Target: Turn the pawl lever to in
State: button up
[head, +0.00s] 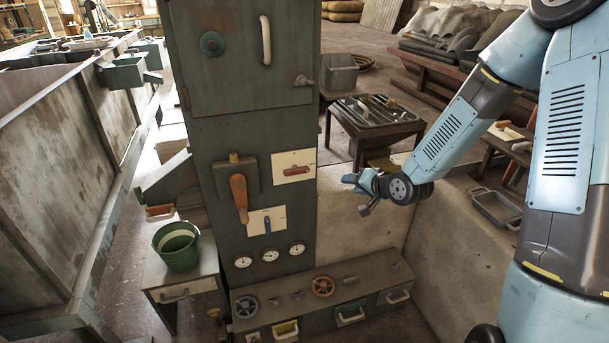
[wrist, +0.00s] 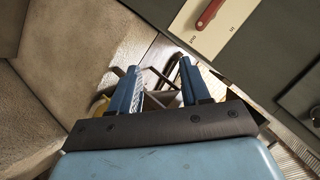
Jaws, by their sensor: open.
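A red lever (head: 296,170) lies nearly level across a white plate (head: 281,178) on the grey-green cabinet. In the wrist view the red lever (wrist: 209,13) is cut by the top edge, with small marks on its plate, too small to read surely. A blue lever (head: 267,225) hangs down on a second white plate below. I cannot read which plate belongs to the pawl. My gripper (head: 357,192) is open and empty, right of the cabinet and apart from both levers. Its two blue fingers (wrist: 159,66) show in the wrist view, with the red lever's plate beyond them.
A large orange-handled lever (head: 239,195) stands left of the plates. Dials (head: 270,255) and a low bench with handwheels (head: 323,286) are below. A table with tools (head: 378,112) stands behind my gripper. A green bucket (head: 177,247) is at left.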

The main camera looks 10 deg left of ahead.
jog(key=s+a+f+m+y, duration=0.1)
jog(key=a+f+m+y, duration=0.15)
jog(key=a, duration=0.25)
jog(key=m+t+y, duration=0.3)
jog(key=m, duration=0.1)
send_near(297, 173)
jog(key=x, duration=0.9)
